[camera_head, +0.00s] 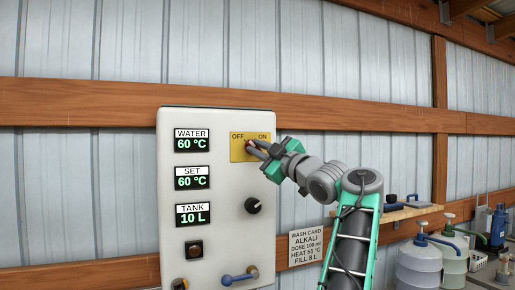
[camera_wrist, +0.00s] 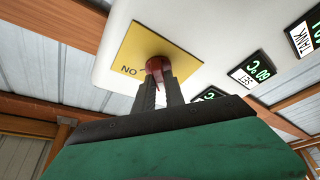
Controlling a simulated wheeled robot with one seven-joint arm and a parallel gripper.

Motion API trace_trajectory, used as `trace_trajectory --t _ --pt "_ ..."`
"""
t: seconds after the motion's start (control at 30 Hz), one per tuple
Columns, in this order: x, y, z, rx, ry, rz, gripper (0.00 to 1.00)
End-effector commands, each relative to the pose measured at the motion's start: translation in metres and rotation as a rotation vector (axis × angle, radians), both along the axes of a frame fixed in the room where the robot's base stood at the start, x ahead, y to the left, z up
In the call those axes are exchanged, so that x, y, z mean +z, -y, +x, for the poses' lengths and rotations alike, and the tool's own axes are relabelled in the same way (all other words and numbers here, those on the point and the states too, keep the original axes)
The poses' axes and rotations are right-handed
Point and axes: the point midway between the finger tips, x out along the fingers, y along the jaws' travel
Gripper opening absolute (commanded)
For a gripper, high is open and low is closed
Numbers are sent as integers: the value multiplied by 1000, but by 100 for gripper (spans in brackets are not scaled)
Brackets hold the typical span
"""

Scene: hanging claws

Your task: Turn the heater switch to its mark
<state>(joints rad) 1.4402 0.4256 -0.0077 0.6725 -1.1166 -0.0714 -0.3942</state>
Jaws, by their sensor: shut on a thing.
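The heater switch (camera_wrist: 157,66) is a red knob on a yellow plate (camera_head: 237,154) marked OFF at left and ON at right. The plate is at the upper right of the white control panel (camera_head: 230,240). My gripper (camera_head: 252,145) reaches in from the right in the head view and is shut on the red knob. In the wrist view my gripper (camera_wrist: 158,80) has its two dark fingers around the knob. The fingers hide most of the knob, so I cannot tell where it points. The ON lettering shows beside it in the wrist view.
The panel's displays read WATER 60 °C (camera_head: 191,140), SET 60 °C (camera_head: 191,178) and TANK 10 L (camera_head: 192,215). A black dial (camera_head: 252,206) sits below my gripper. A wash card (camera_head: 306,247) says HEAT 55 °C, FILL 8 L. Jugs (camera_head: 418,262) stand at the right.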

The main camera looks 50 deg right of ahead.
Motion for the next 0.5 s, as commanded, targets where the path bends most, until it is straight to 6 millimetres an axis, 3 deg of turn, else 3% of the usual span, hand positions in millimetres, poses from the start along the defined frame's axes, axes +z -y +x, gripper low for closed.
trace_trajectory --t 0.17,0.2,0.5 --pt "4 -2 0 0 5 -9 0" --pt "4 -3 0 0 5 -9 15" --pt "2 -1 -1 -2 2 -3 36"
